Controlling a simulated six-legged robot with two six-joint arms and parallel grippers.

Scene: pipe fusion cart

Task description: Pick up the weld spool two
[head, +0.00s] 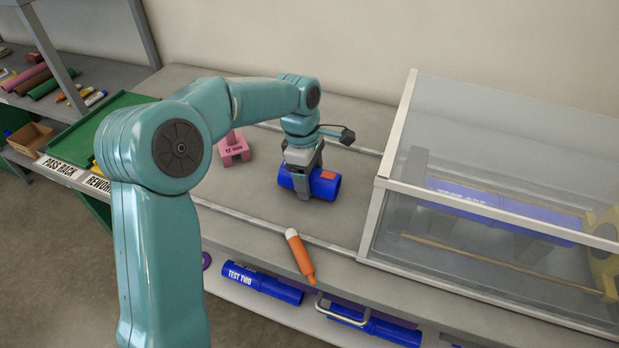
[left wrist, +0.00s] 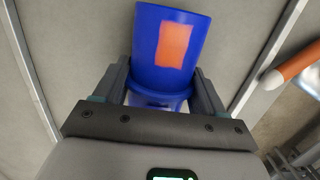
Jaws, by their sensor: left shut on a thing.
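A blue pipe spool with an orange patch (head: 324,184) lies on the grey bench top. I take it for weld spool two, but no label on it can be read. My left gripper (head: 303,190) comes down on it from above and is shut around its body, fingers on both sides. In the left wrist view the blue spool (left wrist: 172,58) sits between the two fingers (left wrist: 163,92), with the orange patch beyond them. The spool appears to rest on the bench. My right gripper is in neither view.
An orange marker (head: 300,257) lies near the bench's front rail. A pink block (head: 233,148) stands left of the spool. A clear-walled enclosure (head: 480,190) with a blue pipe inside is at right. Blue TEST TWO pipe (head: 262,283) lies on the lower shelf. A green tray (head: 100,125) is at left.

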